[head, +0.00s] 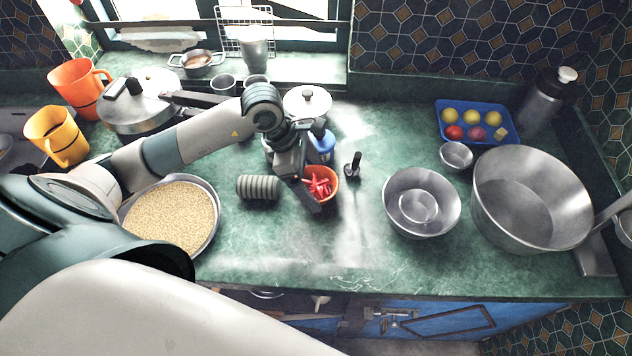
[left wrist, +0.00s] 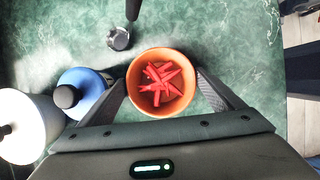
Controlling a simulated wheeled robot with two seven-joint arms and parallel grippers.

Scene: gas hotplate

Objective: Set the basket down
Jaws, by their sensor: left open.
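The basket is a small orange round container (head: 334,187) with several red pieces in it, which look like peppers. It appears to stand upright on the green counter. In the left wrist view, the basket (left wrist: 162,109) lies between the two fingers of my left gripper (left wrist: 163,88). In the head view, my left gripper (head: 312,186) hangs over the counter with its fingers open around the basket. The fingers are close to its sides, and I cannot tell whether either touches. The gripper hides the basket's left part. My right gripper is not in view.
A grey ribbed cylinder (head: 258,188) lies left. A pan of grain (head: 172,218) is further left, metal bowls (head: 421,224) to the right. The counter in front is clear.

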